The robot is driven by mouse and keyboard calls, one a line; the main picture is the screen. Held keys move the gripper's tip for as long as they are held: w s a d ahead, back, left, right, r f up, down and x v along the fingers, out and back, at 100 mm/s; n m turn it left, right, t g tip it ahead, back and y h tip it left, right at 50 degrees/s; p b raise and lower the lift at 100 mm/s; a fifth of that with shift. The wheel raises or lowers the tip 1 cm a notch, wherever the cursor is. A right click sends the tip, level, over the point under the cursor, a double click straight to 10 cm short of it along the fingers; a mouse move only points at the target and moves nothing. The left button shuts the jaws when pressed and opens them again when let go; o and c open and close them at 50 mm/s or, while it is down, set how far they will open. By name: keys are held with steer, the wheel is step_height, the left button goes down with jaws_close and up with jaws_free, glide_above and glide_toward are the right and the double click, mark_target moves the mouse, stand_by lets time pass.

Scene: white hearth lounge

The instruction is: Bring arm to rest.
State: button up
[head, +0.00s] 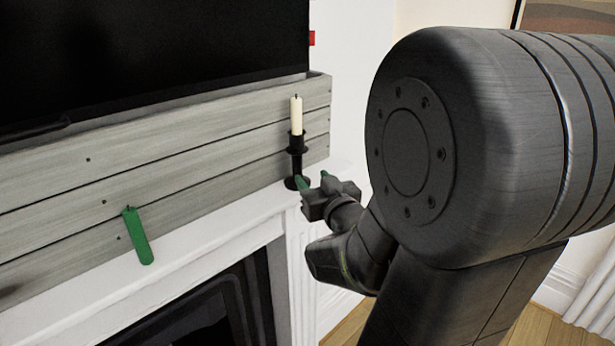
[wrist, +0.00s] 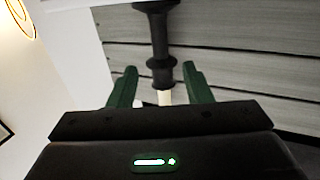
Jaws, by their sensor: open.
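My gripper (head: 313,180) is in front of the right end of the mantel, by the lower part of a black candle holder (head: 297,158). Its two green fingers are apart, and it also shows in the wrist view (wrist: 159,68). The holder stands upright on the mantel with a white candle (head: 296,115) in it. In the wrist view the holder (wrist: 158,30) appears upside down, with the candle (wrist: 165,97) between the fingers in the picture. I cannot tell how far they are from it. Nothing seems held.
A green candle (head: 138,236) leans tilted on the white mantel (head: 205,232), against grey boards (head: 180,150). A black screen (head: 150,45) hangs above. The dark fireplace opening (head: 215,310) is below. A small red object (head: 311,38) shows beside the screen.

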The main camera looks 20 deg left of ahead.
mark_target(299, 162)
steer(key=shift+s+d, duration=0.5)
steer(key=shift+w+a, duration=0.1)
steer(key=p+x, duration=0.2)
steer(key=x, duration=0.9)
steer(key=shift+p, duration=0.3)
steer(key=shift+w+a+f, duration=0.15)
steer(key=shift+w+a, duration=0.15)
steer(key=shift+a, duration=0.05)
steer(key=shift+f, duration=0.15)
steer(key=shift+d+r, duration=0.1)
steer(key=shift+r, duration=0.15)
steer(key=shift+s+f, duration=0.1)
